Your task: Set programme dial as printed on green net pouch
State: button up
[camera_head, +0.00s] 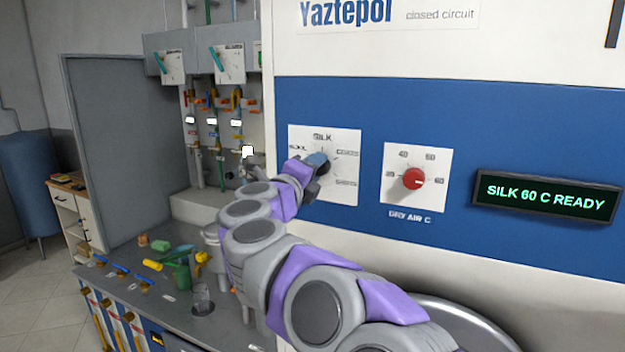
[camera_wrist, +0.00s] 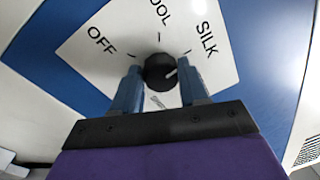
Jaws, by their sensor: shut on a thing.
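The programme dial (camera_wrist: 160,72) is a black round knob with a white pointer line on a white plate (camera_head: 340,185). In the wrist view its pointer leans up and right towards SILK; OFF and a partly cut-off word also show. My gripper (camera_wrist: 160,88) is shut on the dial, one blue-grey finger on each side. In the head view my gripper (camera_head: 318,163) is at the dial, with the arm hiding some lettering. The display (camera_head: 545,197) reads "SILK 60 C READY". I cannot make out a green net pouch with print on it.
A red temperature knob (camera_head: 412,179) is on a second plate just right of the dial. A grey counter (camera_head: 150,305) at lower left holds a green can (camera_head: 183,275), a small green block (camera_head: 160,245) and other items. Valves and pipes line the back wall.

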jog(key=shift+f+m+b, duration=0.3)
jog(key=shift+f+m, duration=0.05)
jog(key=shift+m, duration=0.25)
jog(key=o, duration=1)
jog(key=shift+w, duration=0.1)
jog(key=shift+o, duration=0.2)
jog(key=shift+r, duration=0.1)
jog(key=shift+s+a+r, duration=0.1)
jog(key=shift+s, duration=0.1)
jog(key=v, duration=1.7)
jog(key=shift+p, duration=0.35)
jog(key=shift+a, duration=0.15)
